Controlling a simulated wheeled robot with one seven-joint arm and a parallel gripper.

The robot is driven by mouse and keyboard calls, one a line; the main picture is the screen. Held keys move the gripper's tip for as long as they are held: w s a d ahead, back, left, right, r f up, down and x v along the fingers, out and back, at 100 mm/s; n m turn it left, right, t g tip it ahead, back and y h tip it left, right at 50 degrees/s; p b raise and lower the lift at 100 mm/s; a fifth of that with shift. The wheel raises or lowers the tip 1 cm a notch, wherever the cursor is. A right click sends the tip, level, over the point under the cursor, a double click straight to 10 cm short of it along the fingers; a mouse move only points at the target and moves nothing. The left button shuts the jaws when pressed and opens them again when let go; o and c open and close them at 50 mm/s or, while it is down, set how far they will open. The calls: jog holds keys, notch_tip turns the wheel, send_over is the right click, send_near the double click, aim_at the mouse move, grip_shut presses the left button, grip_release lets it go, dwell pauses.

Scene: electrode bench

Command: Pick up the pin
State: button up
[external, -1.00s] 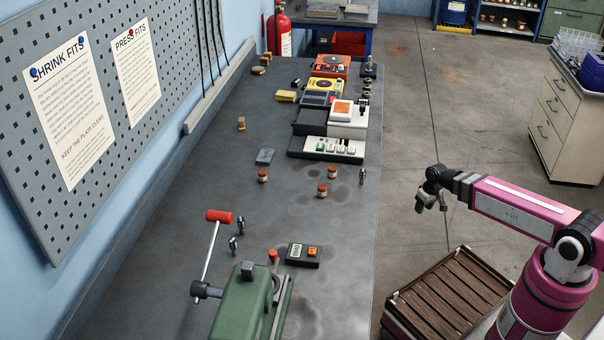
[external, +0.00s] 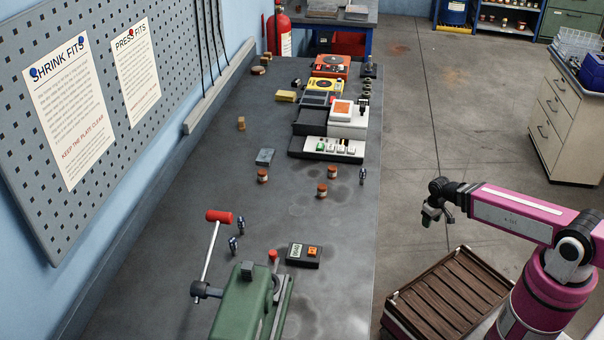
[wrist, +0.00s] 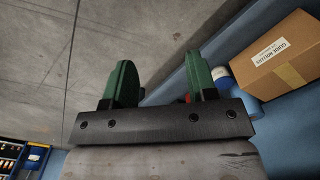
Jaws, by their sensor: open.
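Several small dark, shiny metal pieces that look like pins stand on the bench (external: 330,235). One pin-like piece (external: 362,176) is near the bench's right edge. Two more, a nearer one (external: 233,247) and a farther one (external: 241,227), stand beside the green vise. I cannot tell which is the task's pin. My gripper (external: 430,217) hangs over the floor, right of the bench and apart from every piece. Its green fingers (wrist: 160,75) are open and empty in the wrist view, where no pin shows.
The green vise (external: 243,305) with its red-knobbed lever stands at the front. A small black box (external: 303,255), brown jars (external: 322,190) and instruments (external: 328,149) occupy the bench. A slatted crate (external: 447,300) is below my arm. A cardboard box (wrist: 282,55) shows in the wrist view.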

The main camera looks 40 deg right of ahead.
aim_at(362, 170)
jog(key=w+a+r+m+t+y, duration=0.2)
jog(key=w+a+r+m+y, duration=0.3)
jog(key=r, duration=0.6)
jog(key=w+a+r+m+t+y, duration=0.2)
jog(key=a+r+m+t+y, duration=0.15)
jog(key=a+r+m, duration=0.6)
jog(key=w+a+r+m+t+y, duration=0.2)
jog(key=w+a+r+m+y, duration=0.3)
jog(key=r, duration=0.7)
jog(key=s+a+r+m+g+y, duration=0.2)
jog(key=s+a+r+g+y, duration=0.15)
jog(key=s+a, duration=0.3)
jog(key=shift+n+t, duration=0.25)
jog(key=shift+t, duration=0.05)
jog(key=shift+s+x, duration=0.15)
jog(key=shift+x, duration=2.3)
jog(key=shift+s+x, duration=0.15)
jog(key=shift+x, duration=2.35)
grip_shut()
